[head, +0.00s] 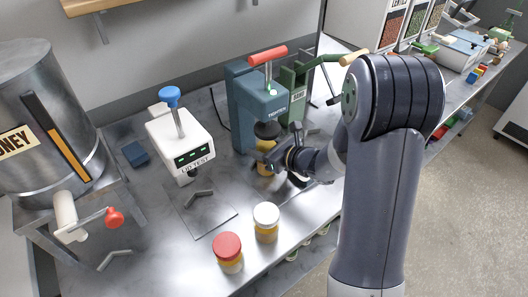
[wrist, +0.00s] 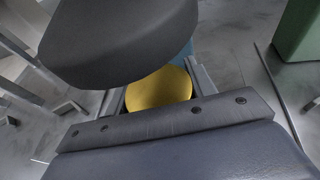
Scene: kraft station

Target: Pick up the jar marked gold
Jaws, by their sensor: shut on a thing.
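The gold-lidded jar shows its round gold lid (wrist: 160,88) in the wrist view. In the head view its amber side (head: 264,168) shows under the dark round head of the blue machine (head: 258,108). My gripper (head: 272,163) reaches in from the right and is shut on this jar at the station. In the wrist view the jar sits between the fingers, and a dark rounded part (wrist: 120,35) hides some of the lid. I cannot read any marking on the jar.
A white-lidded jar (head: 266,222) and a red-lidded jar (head: 229,250) stand near the bench's front edge. A white lid tester (head: 181,140) is left of the blue machine, and a green machine (head: 296,90) is close behind. A large honey tank (head: 45,120) stands far left.

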